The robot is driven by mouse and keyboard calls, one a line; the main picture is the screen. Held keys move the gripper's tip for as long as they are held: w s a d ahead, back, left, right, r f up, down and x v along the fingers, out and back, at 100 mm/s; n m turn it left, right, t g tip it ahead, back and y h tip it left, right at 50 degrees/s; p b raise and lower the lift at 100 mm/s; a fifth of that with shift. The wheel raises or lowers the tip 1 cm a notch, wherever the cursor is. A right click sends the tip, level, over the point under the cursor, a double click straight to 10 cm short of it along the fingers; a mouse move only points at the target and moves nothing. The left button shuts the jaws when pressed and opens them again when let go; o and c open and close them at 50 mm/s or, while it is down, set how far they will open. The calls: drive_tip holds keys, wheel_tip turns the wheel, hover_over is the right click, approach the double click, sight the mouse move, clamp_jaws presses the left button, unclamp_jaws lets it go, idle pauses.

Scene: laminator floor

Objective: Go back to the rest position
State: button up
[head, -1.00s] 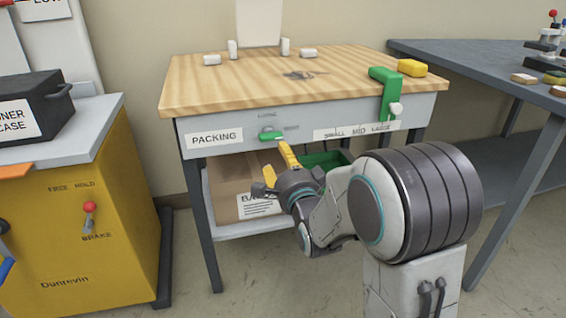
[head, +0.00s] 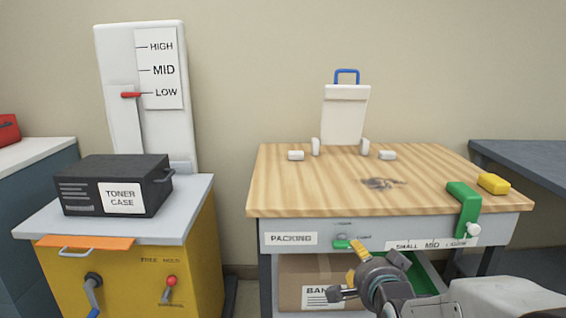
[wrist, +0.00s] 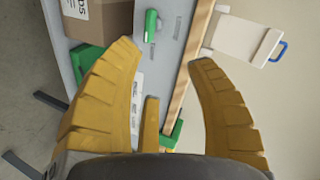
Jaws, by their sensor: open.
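My gripper (head: 357,250) is in front of the packing bench's front panel, just right of and slightly below the green knob (head: 341,244). In the wrist view my gripper (wrist: 163,56) shows two curved yellow fingers spread wide, with nothing held between them. The green knob (wrist: 151,26) shows there beyond the fingertips, and the bench panel lies behind. In the head view my arm comes in from the lower right, and only part of it shows.
The packing bench (head: 300,190) has a carton (head: 298,275) and a green bin (head: 425,275) below its top. A green clamp-like piece (head: 463,208) overhangs its front right. A yellow cabinet (head: 130,285) with a toner case (head: 115,186) stands left. A grey table (head: 520,160) stands right.

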drive_tip(key=s+r+n+g+p, duration=1)
drive_tip(key=s+r+n+p, duration=0.3)
drive_tip(key=s+r+p, duration=1.1)
drive_tip(key=s+p, duration=0.4)
drive_tip(key=shift+r+g, duration=0.2)
drive_tip(key=shift+g, duration=0.1)
